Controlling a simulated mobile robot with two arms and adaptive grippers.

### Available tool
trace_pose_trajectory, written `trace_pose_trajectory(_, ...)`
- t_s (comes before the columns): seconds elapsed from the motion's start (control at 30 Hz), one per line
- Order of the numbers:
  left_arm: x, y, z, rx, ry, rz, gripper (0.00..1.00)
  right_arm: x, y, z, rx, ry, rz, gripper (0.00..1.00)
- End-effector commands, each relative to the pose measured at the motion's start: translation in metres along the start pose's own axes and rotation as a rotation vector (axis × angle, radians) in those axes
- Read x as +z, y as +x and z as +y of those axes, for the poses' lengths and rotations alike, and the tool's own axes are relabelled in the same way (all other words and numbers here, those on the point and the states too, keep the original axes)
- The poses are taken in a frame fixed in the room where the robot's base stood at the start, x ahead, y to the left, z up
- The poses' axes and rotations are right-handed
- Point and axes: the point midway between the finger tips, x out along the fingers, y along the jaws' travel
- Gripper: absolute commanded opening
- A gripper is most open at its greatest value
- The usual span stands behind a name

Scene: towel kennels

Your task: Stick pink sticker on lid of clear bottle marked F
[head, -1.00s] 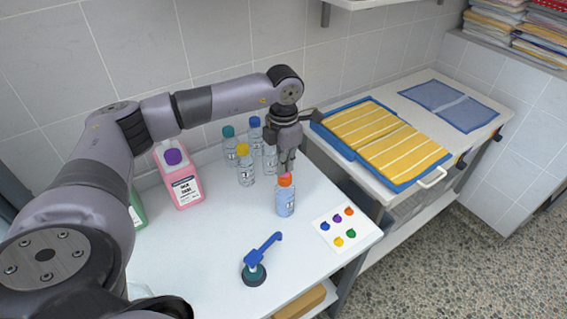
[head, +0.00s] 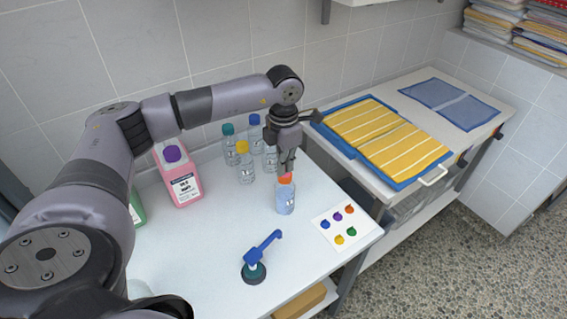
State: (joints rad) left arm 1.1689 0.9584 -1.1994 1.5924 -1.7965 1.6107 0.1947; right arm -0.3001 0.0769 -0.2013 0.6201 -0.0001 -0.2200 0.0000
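A small bottle (head: 285,199) with pale blue contents and an orange-red lid (head: 285,178) stands upright on the white table. Its label is too small to read. My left gripper (head: 287,166) points down right over this lid, its fingers close together. A small pink patch shows between the fingertips and the lid; I cannot tell whether the fingers still grip it. The white sticker sheet (head: 326,236) lies to the right, with blue, purple, orange, yellow and green stickers and no pink one visible. Several clear bottles stand behind, including a yellow-lidded one (head: 245,166). My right gripper is out of view.
A pink jug (head: 183,186) with a purple cap and a partly hidden green one stand at the left. A blue tray (head: 403,186) of yellow towels is on the right-hand table.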

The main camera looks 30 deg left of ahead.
Motion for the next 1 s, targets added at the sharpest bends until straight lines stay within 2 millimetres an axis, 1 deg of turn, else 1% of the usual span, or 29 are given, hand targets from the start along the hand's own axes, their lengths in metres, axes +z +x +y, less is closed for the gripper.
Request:
trace_pose_trajectory(0.37, -0.0003, 0.0012, -0.0002, 0.000, 0.000, 0.002, 0.00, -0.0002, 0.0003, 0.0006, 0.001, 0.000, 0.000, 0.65)
trace_pose_trajectory(0.4, -0.0004, 0.0012, -0.0002, 0.000, 0.000, 0.002, 0.04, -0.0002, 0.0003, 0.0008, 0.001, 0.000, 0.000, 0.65)
trace_pose_trajectory(0.77, -0.0004, 0.0011, -0.0003, 0.000, 0.000, 0.002, 0.28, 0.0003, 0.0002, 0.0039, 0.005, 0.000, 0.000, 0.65)
trace_pose_trajectory(1.0, -0.0005, 0.0014, -0.0002, 0.000, 0.000, 0.002, 0.29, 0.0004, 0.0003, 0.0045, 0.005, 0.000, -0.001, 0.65)
